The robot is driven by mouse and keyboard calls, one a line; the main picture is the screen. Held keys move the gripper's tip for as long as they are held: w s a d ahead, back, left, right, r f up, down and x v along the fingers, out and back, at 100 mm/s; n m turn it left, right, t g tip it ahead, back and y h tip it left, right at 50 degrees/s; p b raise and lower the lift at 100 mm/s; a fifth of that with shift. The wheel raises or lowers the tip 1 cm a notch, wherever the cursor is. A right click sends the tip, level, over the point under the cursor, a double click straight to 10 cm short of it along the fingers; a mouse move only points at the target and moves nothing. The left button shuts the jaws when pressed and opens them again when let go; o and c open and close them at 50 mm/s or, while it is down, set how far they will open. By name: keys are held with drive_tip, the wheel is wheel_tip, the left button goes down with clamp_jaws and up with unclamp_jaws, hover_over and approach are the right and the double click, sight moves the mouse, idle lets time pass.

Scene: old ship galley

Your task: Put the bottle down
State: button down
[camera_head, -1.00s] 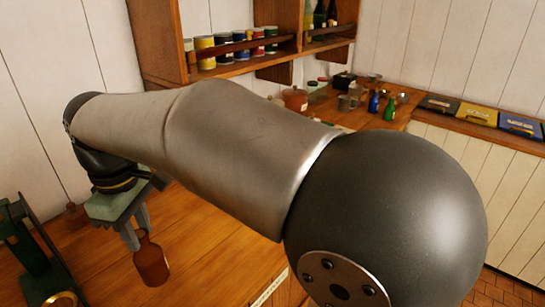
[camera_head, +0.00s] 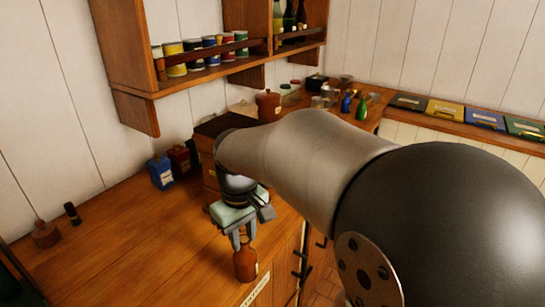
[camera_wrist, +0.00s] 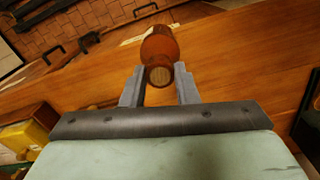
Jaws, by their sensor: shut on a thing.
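A brown bottle (camera_head: 245,263) with a pale label hangs upright from my gripper (camera_head: 240,241) in the head view. My gripper is shut on its neck, near the front edge of the wooden counter (camera_head: 130,250). In the wrist view the bottle (camera_wrist: 160,48) shows with its round top (camera_wrist: 160,75) between the two grey fingers of my gripper (camera_wrist: 160,88). I cannot tell whether the bottle's base touches the counter.
A blue tin (camera_head: 160,172) and a dark red tin (camera_head: 179,158) stand at the back of the counter. A small brown pot (camera_head: 45,234) and a dark small jar (camera_head: 72,213) are at the left. The counter's middle is clear. A wall shelf (camera_head: 210,75) holds several cans.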

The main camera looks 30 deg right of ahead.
drive_tip(key=d+f+m, duration=0.3)
drive_tip(key=d, duration=0.6)
drive_tip(key=d+f+m, duration=0.4)
drive_tip(key=d, duration=0.5)
drive_tip(key=s+d+f+m, duration=0.1)
drive_tip(key=d+f+m, duration=0.2)
drive_tip(key=d, duration=0.7)
drive_tip(key=shift+f+m, duration=0.3)
drive_tip(key=shift+s+f, duration=0.15)
